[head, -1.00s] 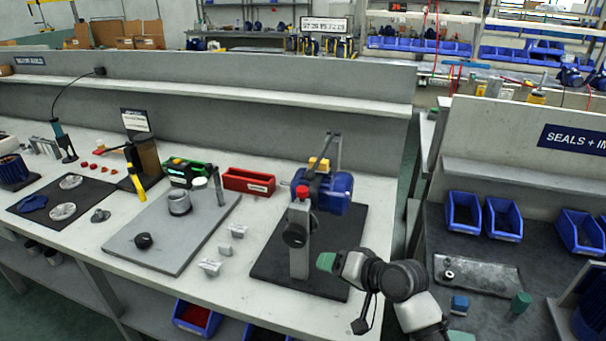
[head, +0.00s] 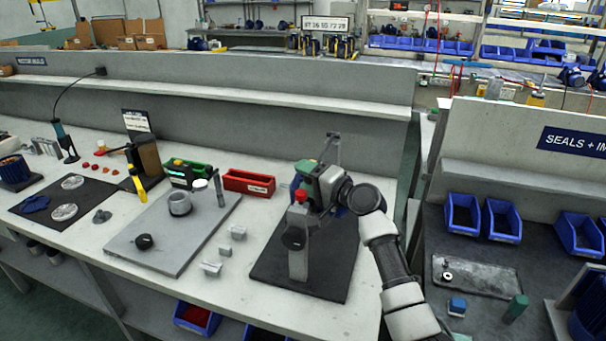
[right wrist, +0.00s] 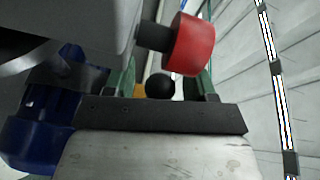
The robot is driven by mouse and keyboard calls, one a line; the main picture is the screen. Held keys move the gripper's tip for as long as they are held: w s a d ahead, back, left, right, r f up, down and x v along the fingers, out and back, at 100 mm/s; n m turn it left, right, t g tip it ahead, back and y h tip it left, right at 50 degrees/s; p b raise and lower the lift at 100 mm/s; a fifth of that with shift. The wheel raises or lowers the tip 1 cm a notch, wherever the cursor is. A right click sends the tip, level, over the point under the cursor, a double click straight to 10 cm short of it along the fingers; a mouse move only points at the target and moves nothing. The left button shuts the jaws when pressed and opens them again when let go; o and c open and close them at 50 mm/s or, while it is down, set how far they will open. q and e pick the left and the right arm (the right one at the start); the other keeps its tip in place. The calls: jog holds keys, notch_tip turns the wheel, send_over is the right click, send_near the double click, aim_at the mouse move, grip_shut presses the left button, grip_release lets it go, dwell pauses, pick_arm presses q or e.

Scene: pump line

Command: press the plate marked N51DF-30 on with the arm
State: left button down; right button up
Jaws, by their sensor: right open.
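A grey arm press (head: 298,262) with a red knob (head: 301,194) stands on a black mat. A blue motor (head: 296,187) behind it is mostly hidden by my right gripper. My right gripper (head: 306,168) is over the motor, behind the red knob. In the right wrist view its green-padded fingers (right wrist: 165,82) are apart, with a black ball (right wrist: 160,86) showing between them; I cannot tell how far beyond them it is. The red knob (right wrist: 194,45) is close by, and the blue motor (right wrist: 40,125) is at the left. No plate marking is readable. My left gripper is out of view.
Small grey blocks (head: 211,269) lie between. Blue bins (head: 462,215) stand on the right bench. A partition wall runs behind the bench.

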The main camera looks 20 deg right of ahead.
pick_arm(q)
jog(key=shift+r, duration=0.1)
pick_arm(e)
jog(key=shift+w+a, duration=0.3)
jog(key=shift+w, duration=0.2)
